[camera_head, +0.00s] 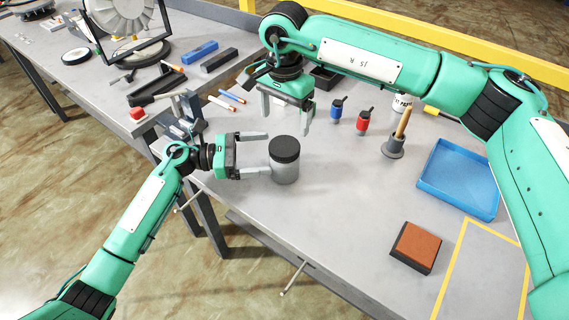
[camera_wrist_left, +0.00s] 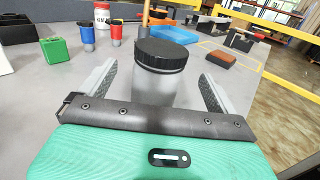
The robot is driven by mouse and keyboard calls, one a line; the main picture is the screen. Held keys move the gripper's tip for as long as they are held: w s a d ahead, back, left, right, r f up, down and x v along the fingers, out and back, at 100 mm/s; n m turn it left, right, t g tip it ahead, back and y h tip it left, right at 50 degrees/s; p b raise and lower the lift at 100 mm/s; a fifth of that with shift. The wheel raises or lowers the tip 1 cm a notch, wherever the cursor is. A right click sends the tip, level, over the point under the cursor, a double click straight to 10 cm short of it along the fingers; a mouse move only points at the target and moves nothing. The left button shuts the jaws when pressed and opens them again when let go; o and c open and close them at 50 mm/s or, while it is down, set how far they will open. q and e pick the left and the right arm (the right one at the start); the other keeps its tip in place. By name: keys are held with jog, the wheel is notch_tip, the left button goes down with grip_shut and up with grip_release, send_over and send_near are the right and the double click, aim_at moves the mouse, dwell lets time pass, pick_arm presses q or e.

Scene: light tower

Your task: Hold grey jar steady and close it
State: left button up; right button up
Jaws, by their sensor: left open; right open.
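The grey jar (camera_head: 285,173) stands upright on the grey table, with a black ribbed lid (camera_head: 285,149) sitting level on its top. I cannot tell how tight the lid is. In the left wrist view the jar (camera_wrist_left: 158,88) stands between the spread finger lines, around the fingertips. My left gripper (camera_head: 267,153) is open, low and level at the jar's left side, and has no grip on it. My right gripper (camera_head: 286,116) is open and empty, pointing down above the table, behind and above the lid in the head view.
Blue (camera_head: 337,108) and red (camera_head: 362,122) bottles and a cup holding a wooden handle (camera_head: 402,125) stand behind the jar. A blue tray (camera_head: 458,180) and a brown-topped block (camera_head: 416,246) are to the right. A green box (camera_wrist_left: 54,49) shows in the wrist view. Table in front is clear.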

aim_at(286, 151)
pick_arm(q)
jog(key=d, duration=0.6)
jog(key=shift+w+d, duration=0.3)
jog(key=shift+d, duration=0.05)
jog(key=shift+c, duration=0.4)
jog(key=c, duration=1.4)
pick_arm(e)
jog(key=shift+c, duration=0.3)
pick_arm(q)
jog(key=c, duration=0.4)
pick_arm(e)
jog(key=shift+r, duration=0.1)
jog(key=shift+c, duration=1.1)
pick_arm(q)
jog(key=shift+c, duration=0.3)
pick_arm(e)
jog(key=shift+r+n, duration=1.9)
jog(key=shift+r, duration=0.15)
jog(key=shift+f, duration=0.15)
notch_tip(286, 151, down, 12)
jog(key=shift+r, duration=0.1)
